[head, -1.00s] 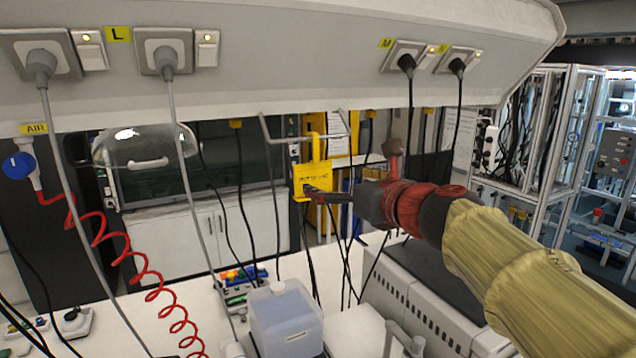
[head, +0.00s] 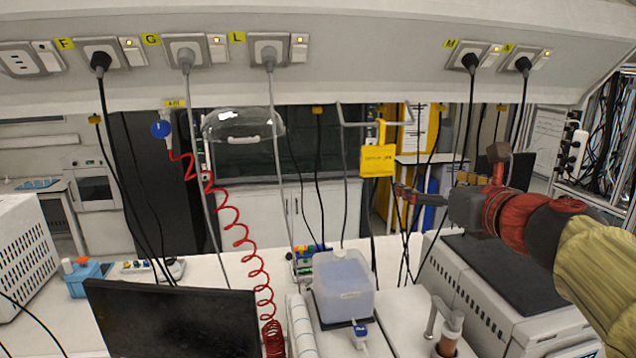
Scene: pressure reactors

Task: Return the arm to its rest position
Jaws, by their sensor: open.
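My arm reaches in from the right edge of the head view, with a yellow-beige sleeve and a red and dark wrist. My gripper (head: 402,190) points left above the bench, and its fingers are open. They are small and seen from the side, so the gap hardly shows. No held object shows between them. A yellow tag (head: 378,161) hangs from a grey bent bar (head: 375,124). The fingertips are just right of and below the tag in the picture, with a small gap between.
A grey instrument (head: 510,290) stands under my arm. A lidded translucent container (head: 343,288), a black monitor (head: 172,318) and a coiled red hose (head: 236,225) are to the left. Cables hang from the socket panel (head: 350,75) above. A metal frame with cables (head: 605,150) is at right.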

